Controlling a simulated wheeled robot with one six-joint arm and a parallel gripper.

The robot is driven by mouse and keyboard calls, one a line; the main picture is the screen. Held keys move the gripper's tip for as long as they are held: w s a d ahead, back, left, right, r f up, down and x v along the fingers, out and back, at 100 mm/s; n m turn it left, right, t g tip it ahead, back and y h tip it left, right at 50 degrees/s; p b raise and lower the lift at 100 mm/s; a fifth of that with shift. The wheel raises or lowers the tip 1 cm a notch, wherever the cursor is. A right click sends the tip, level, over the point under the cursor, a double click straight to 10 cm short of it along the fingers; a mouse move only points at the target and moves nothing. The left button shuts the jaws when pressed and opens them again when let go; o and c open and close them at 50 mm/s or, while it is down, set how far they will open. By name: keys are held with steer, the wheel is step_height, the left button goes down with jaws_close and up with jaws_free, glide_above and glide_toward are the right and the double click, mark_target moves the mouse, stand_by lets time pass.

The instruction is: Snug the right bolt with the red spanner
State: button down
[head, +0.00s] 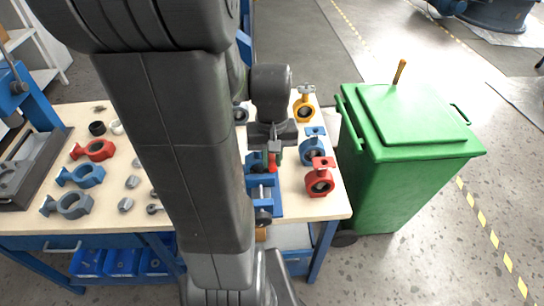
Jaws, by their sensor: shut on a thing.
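My gripper (272,150) points down over the right part of the workbench, behind my arm. A small red piece (272,163) shows at its fingertips; it looks like part of the red spanner, and the gripper is shut on it. Just below is a blue fixture (278,204) with a grey part held in it, partly covered by my arm. The right bolt cannot be made out at this size, and I cannot tell whether the spanner touches it.
Yellow (305,108), blue (312,152) and red (320,182) butterfly valves stand along the bench's right side. Red (93,150), blue (82,176) and grey (68,206) valve bodies lie on the left. A green bin (400,150) stands right of the bench. My arm hides the bench's middle.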

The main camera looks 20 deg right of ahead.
steer(key=shift+r+p, duration=0.35)
steer(key=shift+r, duration=0.15)
steer(key=shift+r+p, duration=2.15)
steer(key=shift+r, duration=0.3)
steer(key=shift+f, duration=0.1)
